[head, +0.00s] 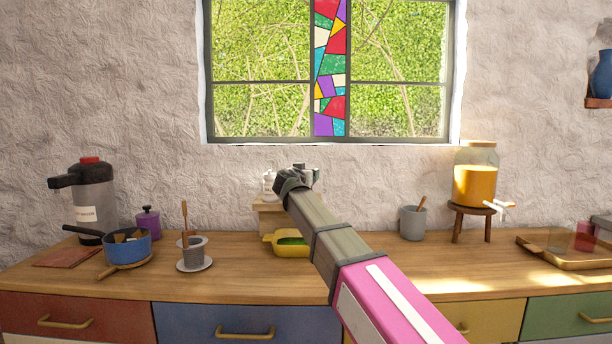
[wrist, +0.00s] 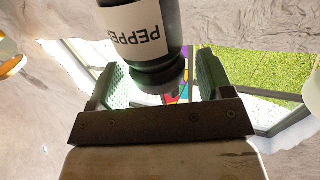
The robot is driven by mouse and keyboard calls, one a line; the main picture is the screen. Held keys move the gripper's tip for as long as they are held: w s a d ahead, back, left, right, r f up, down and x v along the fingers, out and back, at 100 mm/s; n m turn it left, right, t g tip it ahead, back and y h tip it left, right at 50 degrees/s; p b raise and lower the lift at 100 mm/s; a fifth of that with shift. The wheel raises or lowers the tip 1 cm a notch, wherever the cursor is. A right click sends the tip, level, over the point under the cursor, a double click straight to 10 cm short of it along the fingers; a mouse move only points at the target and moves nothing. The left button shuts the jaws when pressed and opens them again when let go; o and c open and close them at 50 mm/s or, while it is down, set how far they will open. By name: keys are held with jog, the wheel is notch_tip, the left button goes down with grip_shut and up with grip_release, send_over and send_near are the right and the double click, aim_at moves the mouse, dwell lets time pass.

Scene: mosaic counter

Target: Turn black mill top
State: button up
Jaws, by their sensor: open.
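The black mill (wrist: 150,45) fills the upper middle of the wrist view and appears upside down there. It has a white label with part of the word "PEPPER". Its narrower dark top end (wrist: 160,82) lies between the two fingers of my gripper (wrist: 160,68). The fingers stand apart on either side, with visible gaps to the mill. In the head view my gripper (head: 292,180) is above the small wooden stand (head: 268,218), seen from behind. My arm and gripper hide most of what stands there, so I cannot make out the black mill in that view.
A small whitish shaker (head: 269,183) stands on the wooden stand, left of my gripper. A yellow dish (head: 272,243) sits in front. A grey cup with saucer (head: 194,255) is left, a grey crock (head: 413,222) right. A juice dispenser (head: 475,185) stands farther right.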

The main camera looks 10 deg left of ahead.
jog(key=shift+w, duration=0.3)
jog(key=c, duration=0.9)
jog(key=shift+w+a+m+g+h, duration=0.15)
jog(key=shift+m+g+h, duration=0.15)
jog(key=shift+m+h, duration=1)
jog(key=shift+g+h, duration=0.3)
jog(key=shift+h, duration=0.7)
